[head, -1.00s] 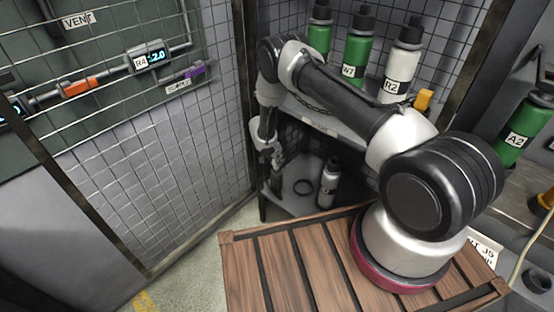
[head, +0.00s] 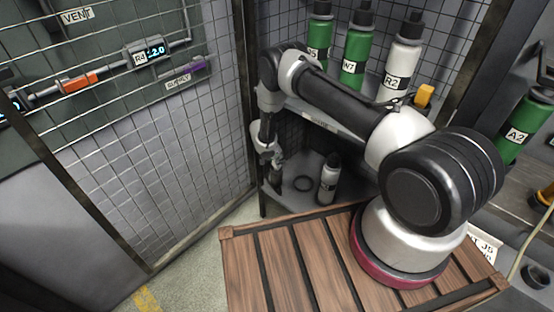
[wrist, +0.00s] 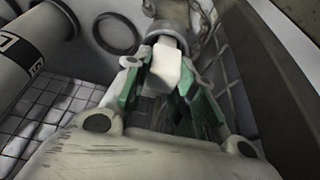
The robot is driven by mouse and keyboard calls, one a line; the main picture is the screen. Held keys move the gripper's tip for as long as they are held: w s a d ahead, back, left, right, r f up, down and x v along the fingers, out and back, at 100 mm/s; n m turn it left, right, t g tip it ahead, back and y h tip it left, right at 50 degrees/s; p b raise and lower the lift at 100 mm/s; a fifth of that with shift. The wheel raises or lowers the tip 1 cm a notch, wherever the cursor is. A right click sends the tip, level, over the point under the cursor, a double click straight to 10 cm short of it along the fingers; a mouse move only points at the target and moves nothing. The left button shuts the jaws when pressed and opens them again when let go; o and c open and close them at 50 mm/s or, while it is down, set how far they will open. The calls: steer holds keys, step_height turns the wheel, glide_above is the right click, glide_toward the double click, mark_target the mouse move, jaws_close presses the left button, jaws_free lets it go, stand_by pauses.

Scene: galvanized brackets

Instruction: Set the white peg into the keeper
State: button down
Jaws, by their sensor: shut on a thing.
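The white peg (wrist: 165,68), a pale block-like piece, is between the green-padded fingers of my gripper (wrist: 160,82) in the wrist view. My gripper is shut on it. A grey rounded fitting (wrist: 172,22) stands just beyond the peg; I cannot tell whether it is the keeper or whether the peg touches it. In the head view my gripper (head: 275,162) points down over the lower shelf, and the peg cannot be made out there.
A dark ring (head: 303,184) and a white bottle with a black cap (head: 328,180) are on the lower shelf (head: 305,201), right of my gripper. Green bottles and a white R2 bottle (head: 403,57) stand on the upper shelf. A mesh panel (head: 200,140) closes the left side.

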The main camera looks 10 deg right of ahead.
steer(key=c, duration=1.1)
jaws_free()
steer(key=v, duration=1.2)
steer(key=shift+f, duration=0.1)
